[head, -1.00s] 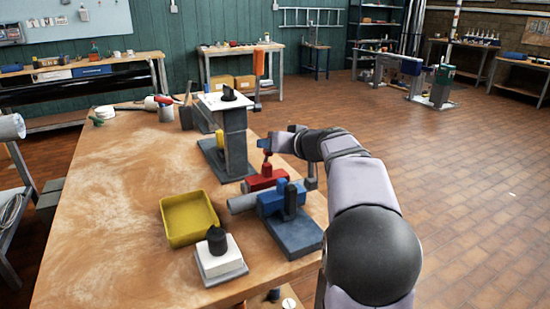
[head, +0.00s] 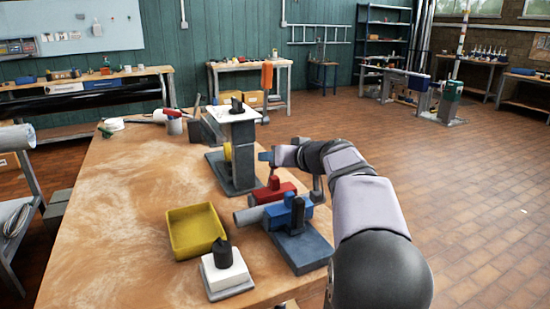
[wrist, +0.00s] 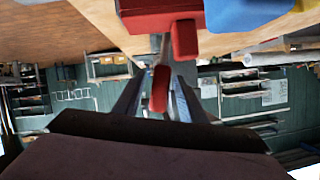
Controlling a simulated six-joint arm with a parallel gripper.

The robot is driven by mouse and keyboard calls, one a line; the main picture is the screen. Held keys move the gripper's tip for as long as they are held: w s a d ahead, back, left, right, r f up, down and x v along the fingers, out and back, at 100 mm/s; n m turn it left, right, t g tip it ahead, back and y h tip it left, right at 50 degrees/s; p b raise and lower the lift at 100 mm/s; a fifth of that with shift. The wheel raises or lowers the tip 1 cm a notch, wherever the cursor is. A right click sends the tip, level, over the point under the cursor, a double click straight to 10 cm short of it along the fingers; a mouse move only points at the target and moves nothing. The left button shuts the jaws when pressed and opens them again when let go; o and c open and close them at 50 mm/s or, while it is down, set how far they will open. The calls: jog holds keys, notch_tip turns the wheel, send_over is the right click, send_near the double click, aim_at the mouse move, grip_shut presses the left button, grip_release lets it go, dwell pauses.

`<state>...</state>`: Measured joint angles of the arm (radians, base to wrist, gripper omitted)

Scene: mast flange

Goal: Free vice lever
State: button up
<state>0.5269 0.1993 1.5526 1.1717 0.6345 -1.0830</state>
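A blue vice (head: 292,212) stands on a dark blue-grey base (head: 303,247) at the right side of the workbench. A grey pipe (head: 247,215) sticks out of its left side. A red block (head: 270,193) with a small red knob on top sits just behind the blue body. My gripper (head: 267,158) is above and behind the red block. In the wrist view the red block (wrist: 160,14) is at the top, with blue beside it. My gripper's dark fingers (wrist: 157,98) look apart, with a red bar (wrist: 160,88) showing between them; contact is unclear. I cannot clearly make out the lever.
A yellow tray (head: 178,246) and a white block (head: 224,270) with a black knob stand left of the vice. A grey post (head: 243,158) with a white top plate stands behind it. The bench's left half (head: 115,220) is mostly clear.

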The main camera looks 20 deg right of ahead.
jog(key=shift+b+v, duration=0.6)
jog(key=shift+v, duration=3.05)
